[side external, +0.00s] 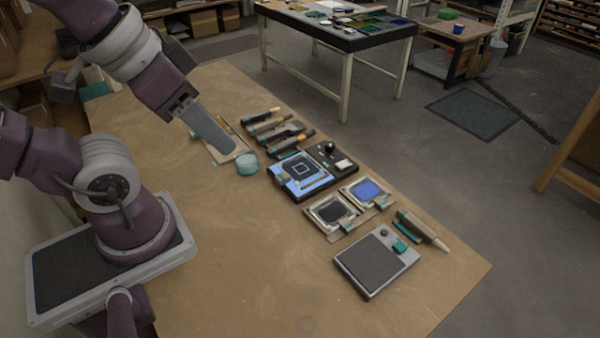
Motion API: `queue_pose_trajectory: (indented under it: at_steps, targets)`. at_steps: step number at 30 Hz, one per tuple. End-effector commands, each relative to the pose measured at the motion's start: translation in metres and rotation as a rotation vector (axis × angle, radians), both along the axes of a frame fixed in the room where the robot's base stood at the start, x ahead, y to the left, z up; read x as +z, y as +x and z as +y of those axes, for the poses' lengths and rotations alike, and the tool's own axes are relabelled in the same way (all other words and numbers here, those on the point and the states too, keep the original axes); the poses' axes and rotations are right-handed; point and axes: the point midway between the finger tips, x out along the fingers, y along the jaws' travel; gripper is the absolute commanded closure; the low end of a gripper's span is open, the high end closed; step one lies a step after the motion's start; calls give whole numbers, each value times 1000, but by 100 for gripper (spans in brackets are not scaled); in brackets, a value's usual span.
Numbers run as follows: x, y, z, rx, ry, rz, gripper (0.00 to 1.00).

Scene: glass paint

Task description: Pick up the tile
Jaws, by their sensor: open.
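A blue square tile (368,188) lies in a light frame on the wooden table, right of the middle. A dark square tile (331,211) lies in a similar frame just to its lower left. I cannot tell which of the two the task names. My gripper (226,149) is above the table's far left part, pointing down and right, well away from both tiles. Its grey fingers overlap in this view, so the gap between them is hidden. Nothing shows held in it.
A teal round jar (247,164) stands close below my gripper. Several pen-like tools (272,126) lie in a rack behind. A blue-and-black panel (302,171) lies between jar and frames. A grey flat device (375,264) sits in front. The table's near left part is clear.

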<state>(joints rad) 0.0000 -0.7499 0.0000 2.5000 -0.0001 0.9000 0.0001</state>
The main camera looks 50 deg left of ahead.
Motion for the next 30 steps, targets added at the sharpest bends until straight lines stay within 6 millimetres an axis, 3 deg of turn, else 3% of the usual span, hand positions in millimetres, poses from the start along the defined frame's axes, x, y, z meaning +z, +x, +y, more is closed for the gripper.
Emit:
queue_pose_trajectory:
  at_steps: [12, 14, 17, 20, 24, 27, 30]
  targets:
    - [0, 3, 1, 1, 3, 6, 51]
    - [-1, 15, 4, 7, 10, 31, 51]
    - [-10, 56, 18, 16, 32, 113, 51]
    - [-39, 109, 44, 22, 48, 213, 51]
    - [-107, 165, 90, 18, 45, 345, 51]
    - [-162, 186, 119, 12, 29, 417, 51]
    - [-205, 192, 138, 6, 11, 465, 51]
